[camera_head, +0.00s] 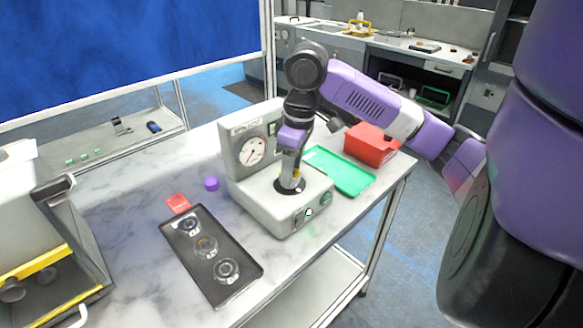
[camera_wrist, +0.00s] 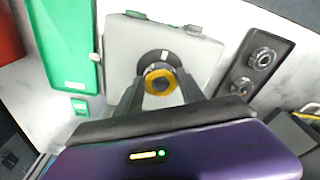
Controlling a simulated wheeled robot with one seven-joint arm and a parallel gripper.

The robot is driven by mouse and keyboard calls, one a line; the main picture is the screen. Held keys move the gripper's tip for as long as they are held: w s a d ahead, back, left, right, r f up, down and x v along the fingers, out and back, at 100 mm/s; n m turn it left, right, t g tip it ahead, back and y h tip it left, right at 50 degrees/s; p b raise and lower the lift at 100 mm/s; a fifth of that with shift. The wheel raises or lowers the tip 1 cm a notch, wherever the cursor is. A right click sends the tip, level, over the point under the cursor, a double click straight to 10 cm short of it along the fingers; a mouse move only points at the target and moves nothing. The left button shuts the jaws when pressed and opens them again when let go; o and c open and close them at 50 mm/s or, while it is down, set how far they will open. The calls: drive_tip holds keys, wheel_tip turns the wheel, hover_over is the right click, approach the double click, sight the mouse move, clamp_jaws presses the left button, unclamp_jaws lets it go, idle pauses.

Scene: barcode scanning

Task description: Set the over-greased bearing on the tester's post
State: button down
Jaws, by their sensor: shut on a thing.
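My gripper (camera_head: 290,178) points down over the tester (camera_head: 262,207), its fingertips close to the black disc on the tester's base. In the wrist view my gripper (camera_wrist: 158,92) is shut on a bearing (camera_wrist: 158,82) with a thick amber ring of grease. The bearing sits in line with the black disc (camera_wrist: 150,58) on the tester (camera_wrist: 118,45). The post is hidden under the bearing, and I cannot tell whether the bearing touches it. The tester's upright panel carries a round dial (camera_head: 253,151). In the head view the fingers hide the held bearing.
A black tray (camera_head: 224,246) with three bearings lies in front left of the tester. A red tag (camera_head: 178,203) and a purple cap (camera_head: 211,184) lie nearby. A green tray (camera_head: 343,172) and a red bin (camera_head: 370,147) stand right of the tester. A yellow-trimmed machine (camera_head: 60,250) is far left.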

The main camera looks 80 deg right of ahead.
drive_tip(key=shift+f, duration=0.3)
drive_tip(key=shift+c, duration=1.5)
unclamp_jaws()
drive_tip(key=shift+r, duration=0.15)
wheel_tip(320, 180, up, 7)
drive_tip(key=p, duration=0.6)
drive_tip(key=shift+r, duration=0.15)
